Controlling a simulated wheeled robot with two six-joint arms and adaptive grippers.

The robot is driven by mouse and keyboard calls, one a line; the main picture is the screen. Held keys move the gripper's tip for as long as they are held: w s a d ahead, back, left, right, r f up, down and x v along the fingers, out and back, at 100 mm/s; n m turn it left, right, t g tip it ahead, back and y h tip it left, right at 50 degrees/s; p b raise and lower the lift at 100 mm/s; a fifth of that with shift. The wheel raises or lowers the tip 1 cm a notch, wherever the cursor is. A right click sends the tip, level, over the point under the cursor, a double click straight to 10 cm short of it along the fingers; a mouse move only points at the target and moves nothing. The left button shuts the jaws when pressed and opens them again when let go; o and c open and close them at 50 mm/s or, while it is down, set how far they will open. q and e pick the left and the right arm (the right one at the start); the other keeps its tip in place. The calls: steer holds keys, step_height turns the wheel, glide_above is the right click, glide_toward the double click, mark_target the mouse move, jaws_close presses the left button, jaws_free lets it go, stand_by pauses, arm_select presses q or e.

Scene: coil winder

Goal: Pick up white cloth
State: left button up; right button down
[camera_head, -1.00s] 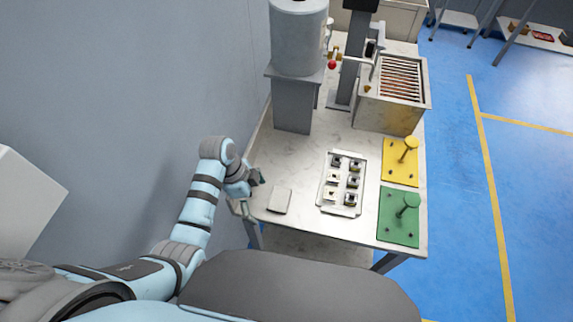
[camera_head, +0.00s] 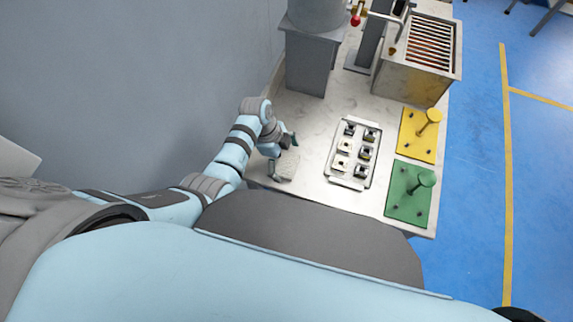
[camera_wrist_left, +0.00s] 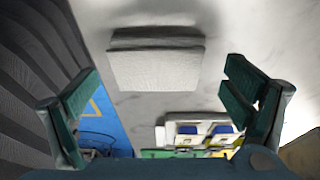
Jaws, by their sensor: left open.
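The white cloth (camera_head: 291,166) is a small, folded, flat pad on the near left part of the worktable. In the left wrist view the cloth (camera_wrist_left: 155,65) lies at the top middle, with its folded layers showing. My left gripper (camera_head: 282,156) is at the cloth and partly covers it in the head view. In the left wrist view its green fingers (camera_wrist_left: 163,108) are spread wide with nothing between them, and the cloth appears beyond the fingertips. I cannot tell whether they touch. My right gripper is not in view.
On the worktable (camera_head: 308,115), a tray (camera_head: 337,171) with several small parts lies right of the cloth. A yellow plate (camera_head: 414,143) and a green plate (camera_head: 406,201), each with a peg, line the right edge. A grey column (camera_head: 310,72) and a metal box (camera_head: 410,85) stand behind. A wall borders the left.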

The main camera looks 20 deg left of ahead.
mark_target(285, 164)
arm_select(q)
steer(key=shift+d+f, duration=0.15)
steer(key=shift+f, duration=0.4)
steer(key=shift+s+r, duration=0.1)
steer(key=shift+s, duration=0.05)
steer(key=shift+c, duration=1.3)
steer(key=c, duration=0.8)
steer(key=shift+r, duration=0.15)
step_height(285, 164, up, 10)
steer(key=p, duration=0.3)
